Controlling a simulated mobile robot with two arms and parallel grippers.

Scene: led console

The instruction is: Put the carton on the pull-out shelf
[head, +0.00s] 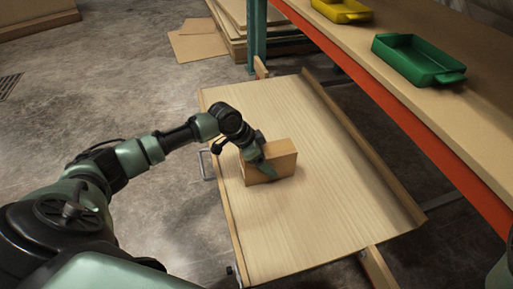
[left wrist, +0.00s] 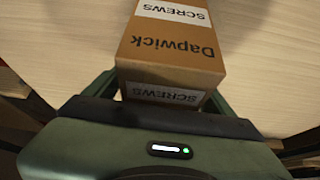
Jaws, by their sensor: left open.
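The carton (head: 284,161) is a brown box standing on the wooden pull-out shelf (head: 320,200), near its left edge. In the left wrist view the carton (left wrist: 172,45) shows the words "Dapwick" and "SCREWS" and stands between the green fingers. My left gripper (head: 262,165) is at the carton's near left side, with its fingers open around the box. Whether the fingers touch the carton cannot be told. My right gripper is not in view.
A metal handle (head: 206,164) sticks out from the shelf's left edge. To the right, an orange-edged rack shelf (head: 480,150) holds a green tray (head: 418,60) and a yellow tray (head: 342,10). A green post (head: 257,40) stands behind. Most of the pull-out shelf is bare.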

